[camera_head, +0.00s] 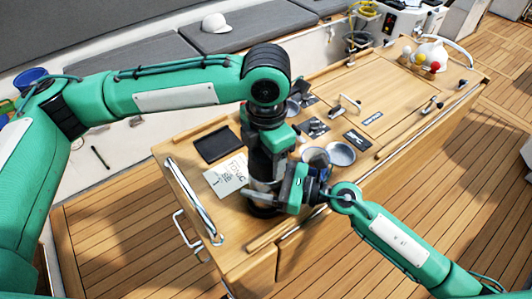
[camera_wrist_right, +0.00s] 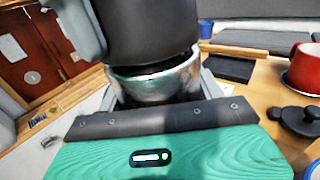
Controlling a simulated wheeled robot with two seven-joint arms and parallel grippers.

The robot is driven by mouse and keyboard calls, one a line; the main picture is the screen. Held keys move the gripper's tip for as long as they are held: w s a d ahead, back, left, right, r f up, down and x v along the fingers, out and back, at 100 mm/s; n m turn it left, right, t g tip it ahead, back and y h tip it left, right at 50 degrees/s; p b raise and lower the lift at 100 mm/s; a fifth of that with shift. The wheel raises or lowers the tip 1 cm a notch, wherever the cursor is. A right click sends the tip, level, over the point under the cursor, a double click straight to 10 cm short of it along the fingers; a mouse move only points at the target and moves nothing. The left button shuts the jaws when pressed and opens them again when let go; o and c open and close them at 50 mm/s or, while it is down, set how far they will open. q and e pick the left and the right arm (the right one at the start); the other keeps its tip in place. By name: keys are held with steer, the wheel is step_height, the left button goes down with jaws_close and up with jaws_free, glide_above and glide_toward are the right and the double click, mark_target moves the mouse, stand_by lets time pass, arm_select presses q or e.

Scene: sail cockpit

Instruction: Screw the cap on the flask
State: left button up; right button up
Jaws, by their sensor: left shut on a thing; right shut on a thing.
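The flask (camera_head: 264,186) stands upright near the left end of the wooden cockpit table, with a shiny steel band and dark parts above and below it. My left gripper (camera_head: 268,150) points down from above and is shut at the flask's top; the cap is hidden there, and its seating cannot be told. My right gripper (camera_head: 276,194) comes in from the right and is shut around the flask at its steel band. In the right wrist view the steel band (camera_wrist_right: 155,88) sits between the right fingers, with a wide dark cylinder (camera_wrist_right: 145,30) directly above it.
A black tray (camera_head: 220,145) and a printed sheet (camera_head: 226,176) lie left of the flask. Metal bowls (camera_head: 341,153) stand to its right. A steel rail (camera_head: 192,198) edges the table's left end.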

arm_select(q)
steer(key=m, duration=0.5)
steer(key=o, duration=1)
steer(key=shift+r, duration=0.15)
steer(key=shift+r, duration=2.1)
steer(key=shift+c, duration=0.6)
